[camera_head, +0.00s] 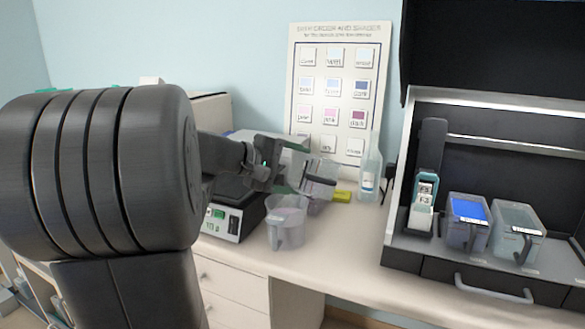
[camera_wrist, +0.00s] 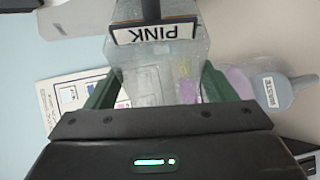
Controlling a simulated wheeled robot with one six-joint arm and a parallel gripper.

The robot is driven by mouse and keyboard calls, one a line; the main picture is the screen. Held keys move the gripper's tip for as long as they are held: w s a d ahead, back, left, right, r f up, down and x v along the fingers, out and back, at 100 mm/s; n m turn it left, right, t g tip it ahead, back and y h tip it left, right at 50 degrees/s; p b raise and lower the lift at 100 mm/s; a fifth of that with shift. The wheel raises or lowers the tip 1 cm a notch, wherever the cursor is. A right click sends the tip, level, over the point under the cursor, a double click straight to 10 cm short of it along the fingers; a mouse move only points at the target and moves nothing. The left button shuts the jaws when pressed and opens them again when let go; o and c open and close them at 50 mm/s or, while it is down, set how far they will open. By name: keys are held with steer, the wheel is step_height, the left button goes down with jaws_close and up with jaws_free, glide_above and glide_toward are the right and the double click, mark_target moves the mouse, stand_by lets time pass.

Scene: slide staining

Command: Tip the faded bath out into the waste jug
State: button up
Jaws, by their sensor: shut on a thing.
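My gripper (camera_head: 290,172) is shut on a clear bath (camera_head: 319,188) with a dark handle, held up behind and to the right of the waste jug. In the wrist view the bath (camera_wrist: 158,75) lies between the green fingers (camera_wrist: 158,92) and bears the label PINK; its walls look almost colourless. The waste jug (camera_head: 287,230) is a clear, handled jug standing near the counter's front edge. It also shows in the wrist view (camera_wrist: 272,88), labelled WASTE, beside the bath, with a pale pink-purple tint inside. I cannot tell how much liquid the bath holds.
A scale (camera_head: 228,215) stands just left of the jug. A yellow block (camera_head: 342,196) and a clear bottle (camera_head: 369,175) stand behind. At right, a black station holds a slide rack (camera_head: 424,205), a blue bath (camera_head: 467,222) and a pale bath (camera_head: 516,232). Counter (camera_head: 345,240) right of the jug is clear.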

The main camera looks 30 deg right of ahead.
mark_target(306, 159)
steer(key=shift+d+r+y+p, duration=0.2)
steer(key=shift+r+y+p, duration=0.15)
steer(key=shift+p, duration=0.45)
steer(key=shift+s+d+r+m+y+p, duration=0.2)
steer(key=shift+d+r+m+y+p, duration=0.25)
steer(key=shift+p, duration=0.8)
steer(key=shift+a+f+y, duration=0.1)
steer(key=shift+f+y, duration=0.05)
steer(key=shift+y, duration=0.15)
steer(key=shift+f, duration=0.1)
steer(key=shift+p, duration=0.3)
steer(key=shift+s+d+r+y+p, duration=0.1)
steer(key=shift+d+r+y+p, duration=0.25)
steer(key=shift+p, duration=0.7)
steer(key=y+p, duration=0.1)
steer(key=p, duration=0.1)
steer(key=t+y+p, duration=0.1)
steer(key=p, duration=0.1)
steer(key=shift+s+d+r+m+p, duration=0.15)
steer(key=shift+d+r+m+p, duration=0.1)
steer(key=shift+d+r+p, duration=0.1)
steer(key=shift+y+p, duration=0.25)
steer(key=shift+p, duration=0.1)
